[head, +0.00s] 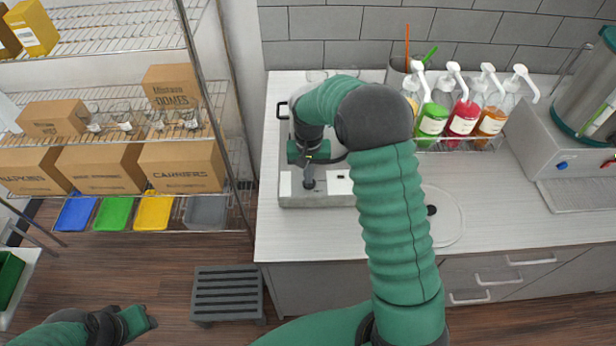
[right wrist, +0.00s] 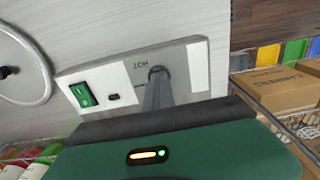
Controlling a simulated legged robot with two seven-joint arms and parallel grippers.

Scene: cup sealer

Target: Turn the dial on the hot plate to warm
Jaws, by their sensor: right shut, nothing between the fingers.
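The hot plate (head: 318,200) sits at the left end of the white counter, mostly hidden behind my right arm.
A vessel with a dark handle (head: 283,110) stands behind my right arm. Pump bottles (head: 434,118) stand in a rack at the back. A sealing machine (head: 570,140) is at the right. Wire shelves with boxes (head: 100,170) stand left. The counter's right-middle (head: 500,210) is clear.

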